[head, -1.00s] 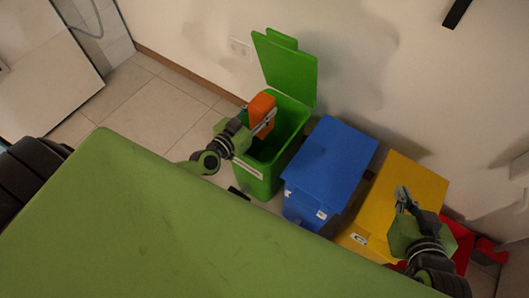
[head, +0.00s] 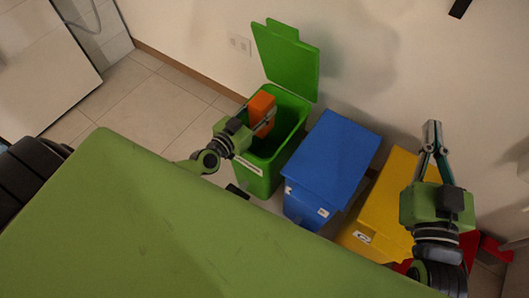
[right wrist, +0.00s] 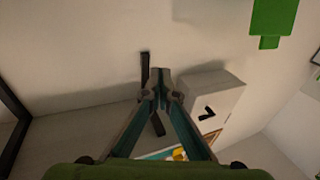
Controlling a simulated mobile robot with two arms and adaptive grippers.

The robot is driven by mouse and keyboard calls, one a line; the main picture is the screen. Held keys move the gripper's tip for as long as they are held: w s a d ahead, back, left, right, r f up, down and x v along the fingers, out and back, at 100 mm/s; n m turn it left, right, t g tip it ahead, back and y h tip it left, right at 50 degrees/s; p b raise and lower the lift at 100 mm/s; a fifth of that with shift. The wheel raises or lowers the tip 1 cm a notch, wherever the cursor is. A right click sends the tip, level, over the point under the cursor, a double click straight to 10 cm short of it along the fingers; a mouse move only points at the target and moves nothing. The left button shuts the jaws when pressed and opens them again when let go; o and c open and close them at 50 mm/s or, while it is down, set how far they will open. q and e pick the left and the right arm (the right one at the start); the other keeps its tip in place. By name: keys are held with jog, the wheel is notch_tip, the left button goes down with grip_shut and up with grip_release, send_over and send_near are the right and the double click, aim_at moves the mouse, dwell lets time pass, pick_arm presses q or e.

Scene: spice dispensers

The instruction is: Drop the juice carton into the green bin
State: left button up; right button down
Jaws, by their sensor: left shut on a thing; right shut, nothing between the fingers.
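The green bin (head: 263,180) stands against the wall with its green lid (head: 287,58) swung up and open. My left gripper (head: 264,119) is shut on the orange juice carton (head: 261,106) and holds it over the bin's open mouth. The lower end of the carton is partly hidden by the fingers. My right gripper (head: 432,128) is shut and empty, raised in front of the wall above the yellow bin. In the right wrist view its fingertips (right wrist: 160,76) meet with nothing between them.
A blue bin (head: 333,158) with its lid closed stands just right of the green bin. A yellow bin (head: 385,207) and a red bin (head: 468,250) stand further right, partly hidden by my right arm. Tiled floor (head: 135,95) is free at the left.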

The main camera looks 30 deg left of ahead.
pick_arm(q)
jog(key=shift+f, duration=0.15)
pick_arm(e)
jog(key=shift+s+a+r+t, duration=0.1)
jog(key=shift+r+t, duration=0.5)
jog(key=shift+r, duration=0.35)
pick_arm(q)
jog(key=o, duration=1.2)
jog(key=v, duration=1.2)
jog(key=shift+s+f, duration=0.1)
